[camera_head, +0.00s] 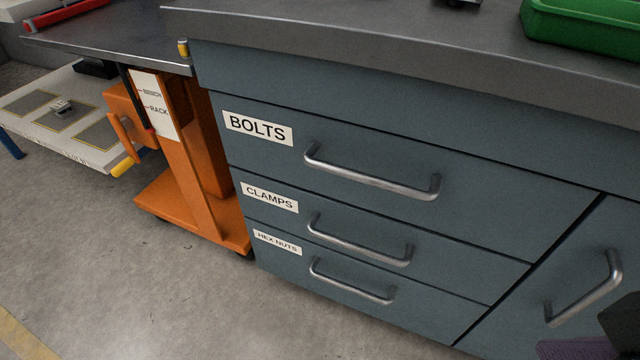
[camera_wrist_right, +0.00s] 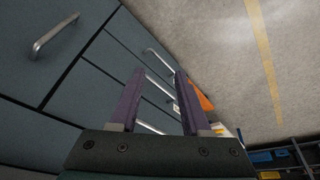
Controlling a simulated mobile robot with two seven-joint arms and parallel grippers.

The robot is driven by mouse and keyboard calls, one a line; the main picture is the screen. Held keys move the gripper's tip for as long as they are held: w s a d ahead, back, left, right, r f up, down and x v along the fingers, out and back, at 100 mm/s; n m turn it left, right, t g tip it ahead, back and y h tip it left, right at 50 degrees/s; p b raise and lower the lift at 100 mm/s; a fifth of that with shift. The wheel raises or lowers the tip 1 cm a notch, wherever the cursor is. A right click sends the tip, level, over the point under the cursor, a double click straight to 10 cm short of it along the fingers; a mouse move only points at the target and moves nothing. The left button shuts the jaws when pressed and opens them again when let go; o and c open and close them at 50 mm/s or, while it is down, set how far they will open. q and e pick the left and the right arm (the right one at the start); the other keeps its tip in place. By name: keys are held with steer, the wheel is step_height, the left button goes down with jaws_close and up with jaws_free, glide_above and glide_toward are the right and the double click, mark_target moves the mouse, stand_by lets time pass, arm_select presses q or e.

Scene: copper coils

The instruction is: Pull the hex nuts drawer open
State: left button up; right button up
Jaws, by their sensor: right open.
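The hex nuts drawer (camera_head: 345,305) is the lowest of three stacked drawers in the head view and sits flush with the cabinet front. Its label (camera_head: 277,242) is at its upper left. Its silver bar handle (camera_head: 352,284) is clear of any gripper. In the right wrist view, the bar nearest the floor (camera_wrist_right: 160,62) appears to be this handle. My right gripper (camera_wrist_right: 159,73) is open, with two purple fingers apart and nothing between them up close. In the head view only a dark and purple part of it shows at the lower right corner. My left gripper is out of view.
The bolts drawer (camera_head: 480,205) and clamps drawer (camera_head: 450,267) are shut above. A cabinet door with a bar handle (camera_head: 585,290) is to the right. An orange rack (camera_head: 185,205) stands left. The floor (camera_head: 150,300) before the drawers looks clear.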

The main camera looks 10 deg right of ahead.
steer(key=s+f+b+x, duration=0.1)
steer(key=s+b+x, duration=0.1)
steer(key=b+x, duration=0.6)
steer(key=s+b+x, duration=0.2)
steer(key=b+x, duration=0.5)
steer(key=x, duration=0.3)
steer(key=n+t+y+b, duration=0.3)
steer(key=n+t+b, duration=0.9)
steer(key=n+b, duration=0.45)
glide_toward(354, 292)
steer(key=w, duration=0.2)
steer(key=b+x, duration=0.1)
steer(key=x, duration=0.1)
steer(key=b+x, duration=0.2)
steer(key=x, duration=0.1)
steer(key=b+x, duration=0.1)
steer(key=x, duration=0.2)
steer(key=shift+a+f+b, duration=0.25)
steer(key=shift+f+b, duration=0.05)
steer(key=shift+w+a, duration=0.1)
steer(key=shift+w, duration=0.3)
steer(key=shift+c, duration=0.2)
